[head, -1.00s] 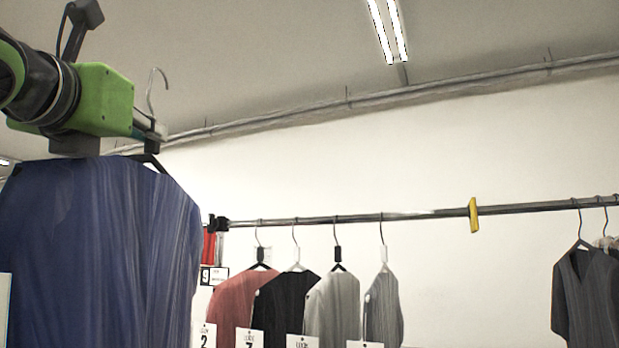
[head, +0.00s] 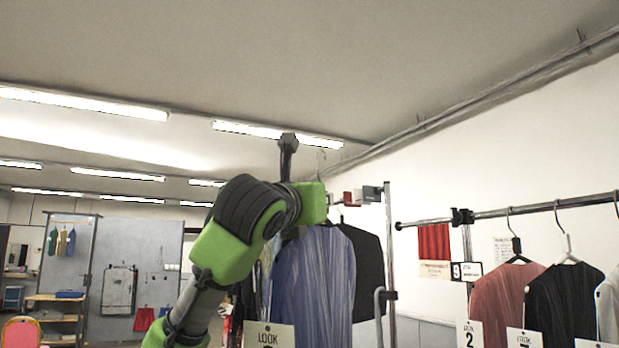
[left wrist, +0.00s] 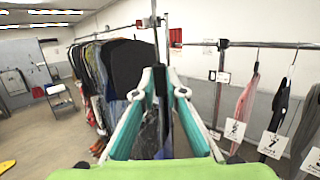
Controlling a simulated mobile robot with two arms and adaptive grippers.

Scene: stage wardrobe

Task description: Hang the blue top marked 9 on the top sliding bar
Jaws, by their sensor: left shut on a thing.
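The blue top (head: 312,275) hangs below my left gripper (head: 322,200) in the head view. Its white LOOK tag (head: 268,336) is cut off by the lower frame edge, so the number cannot be read. A hanger hook (head: 321,162) sticks up above the gripper. In the left wrist view, the teal fingers of my left gripper (left wrist: 160,78) close together on the hanger. A metal bar (head: 510,210) runs across the right of the head view, with a sign marked 9 (head: 467,271) below its left end. My right gripper is not in view.
A red top (head: 506,300) and a black top (head: 565,300) hang from the bar at right. Another rack with a dark garment (head: 367,265) and an upright post (head: 390,250) stands close behind the blue top. Shelves (head: 55,310) stand far left, beyond open floor.

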